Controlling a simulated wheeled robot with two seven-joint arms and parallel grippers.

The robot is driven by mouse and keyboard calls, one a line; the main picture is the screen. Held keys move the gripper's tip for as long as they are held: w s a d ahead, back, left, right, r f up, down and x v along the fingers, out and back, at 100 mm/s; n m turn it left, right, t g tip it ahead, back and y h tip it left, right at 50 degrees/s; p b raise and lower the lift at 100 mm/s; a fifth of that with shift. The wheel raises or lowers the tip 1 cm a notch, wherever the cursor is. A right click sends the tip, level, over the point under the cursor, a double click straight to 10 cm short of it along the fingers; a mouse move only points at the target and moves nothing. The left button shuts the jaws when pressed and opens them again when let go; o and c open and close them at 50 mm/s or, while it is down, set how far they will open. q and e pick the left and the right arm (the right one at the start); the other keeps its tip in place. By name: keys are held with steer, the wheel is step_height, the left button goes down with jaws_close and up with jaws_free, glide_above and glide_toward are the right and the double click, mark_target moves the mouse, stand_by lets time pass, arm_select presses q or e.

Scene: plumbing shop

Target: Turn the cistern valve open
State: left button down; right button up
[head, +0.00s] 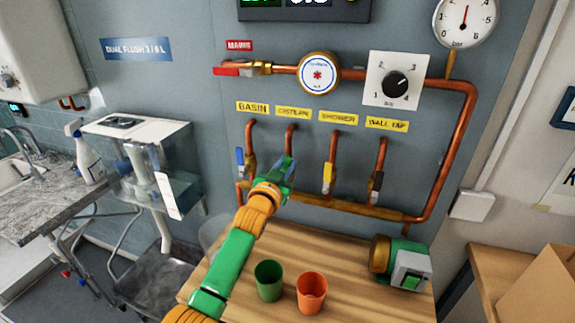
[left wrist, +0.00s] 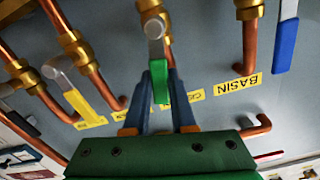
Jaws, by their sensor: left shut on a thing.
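The cistern valve is under the yellow CISTERN label (head: 293,112), on a copper pipe (head: 290,137). Its green lever (left wrist: 160,88) shows between my fingers in the left wrist view, below the grey valve stem (left wrist: 155,28). My left gripper (head: 284,170) is shut on this lever, with one finger on each side. In the head view the gripper hides most of the valve body. I cannot tell the lever's exact angle to the pipe. My right gripper is in neither view.
Neighbouring levers are close: blue basin (head: 240,161), yellow shower (head: 327,180) and dark wall tap (head: 376,187). A red-handled main valve (head: 240,70) is above. On the wooden bench (head: 345,285) stand a green cup (head: 269,282), an orange cup (head: 311,293) and a green-and-brass device (head: 400,263).

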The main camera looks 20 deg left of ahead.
arm_select(q)
steer(key=shift+a+n, duration=0.3)
steer(key=shift+n, duration=0.3)
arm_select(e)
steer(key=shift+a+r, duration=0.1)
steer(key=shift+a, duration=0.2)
arm_select(q)
steer(key=c, duration=0.7)
jaws_free()
steer(key=shift+a, duration=0.1)
steer(key=shift+c, duration=0.2)
steer(key=s, duration=0.7)
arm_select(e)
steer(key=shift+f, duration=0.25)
arm_select(q)
steer(key=shift+a, duration=0.1)
